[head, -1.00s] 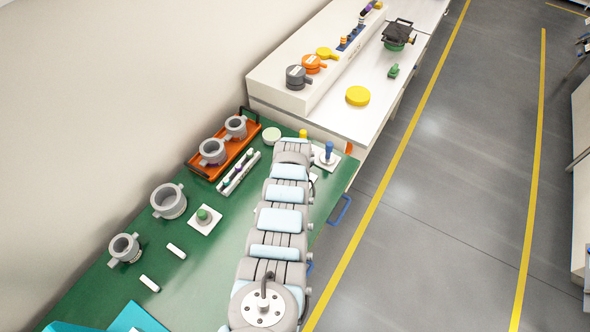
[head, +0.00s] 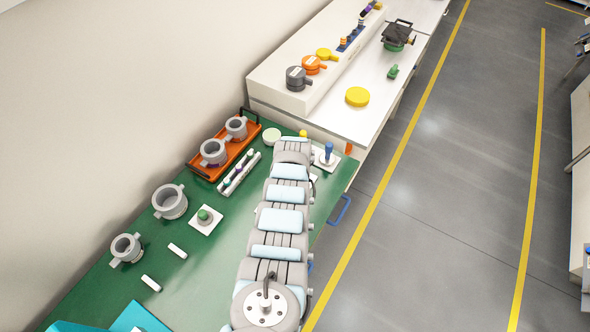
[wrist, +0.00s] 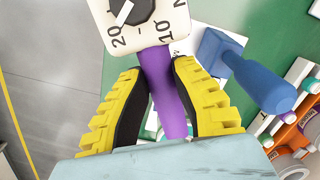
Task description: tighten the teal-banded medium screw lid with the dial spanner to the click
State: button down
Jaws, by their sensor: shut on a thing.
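In the wrist view, my gripper (wrist: 160,100) has yellow ridged fingers with dark pads. They are shut on the purple handle (wrist: 163,85) of the dial spanner. Its white square head (wrist: 140,20), with a black dial and the printed numbers 20 and 10, lies beyond the fingertips and is cut off by the top edge. The spanner's working end is out of frame. In the head view, my arm hides the gripper and spanner. I cannot pick out the teal-banded medium screw lid with certainty.
A blue-handled piece (wrist: 260,80) is close right of the spanner; a blue-knobbed one (head: 328,152) stands on a white plate. Grey pots sit in an orange tray (head: 216,172) and on the green bench (head: 215,255). A white bench (head: 345,122) adjoins beyond.

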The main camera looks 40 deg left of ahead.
jog(key=shift+r+p, duration=1.15)
jog(key=shift+r, duration=0.25)
jog(key=shift+r+p, duration=1.55)
jog(key=shift+r, duration=0.3)
